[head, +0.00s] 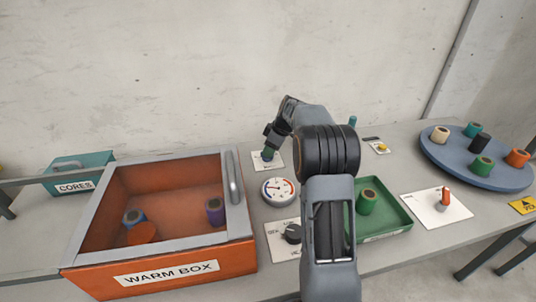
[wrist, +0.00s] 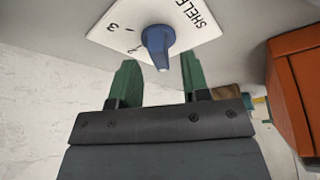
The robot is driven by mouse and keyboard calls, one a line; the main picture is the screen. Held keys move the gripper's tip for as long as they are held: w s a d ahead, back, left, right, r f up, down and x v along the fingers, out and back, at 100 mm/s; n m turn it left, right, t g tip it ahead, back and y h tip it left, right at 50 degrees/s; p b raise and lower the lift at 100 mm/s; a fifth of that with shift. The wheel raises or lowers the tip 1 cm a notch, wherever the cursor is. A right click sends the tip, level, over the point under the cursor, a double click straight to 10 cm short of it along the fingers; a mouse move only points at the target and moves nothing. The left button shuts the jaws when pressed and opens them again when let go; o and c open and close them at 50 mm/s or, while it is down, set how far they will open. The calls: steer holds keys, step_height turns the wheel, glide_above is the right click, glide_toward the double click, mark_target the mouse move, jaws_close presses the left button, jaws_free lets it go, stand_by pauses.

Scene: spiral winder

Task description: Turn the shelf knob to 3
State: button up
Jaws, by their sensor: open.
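The shelf knob (wrist: 157,42) is blue and sits on a white plate (wrist: 190,18) marked "SHELF" in the wrist view. A 3 shows on the plate to the upper left of the knob. In the head view my gripper (head: 270,147) is over the small white plate (head: 277,166) by the wall, hiding much of the knob.
The orange warm box (head: 190,262), with a grey handle (head: 234,178), stands left of the plate. A round gauge (head: 278,190) and a black selector knob (head: 292,234) are in front. A green tray (head: 400,218), red lever (head: 445,197) and blue turntable (head: 440,160) lie right.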

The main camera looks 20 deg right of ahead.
steer(key=shift+x, duration=1.1)
steer(key=shift+s, duration=0.1)
jaws_close()
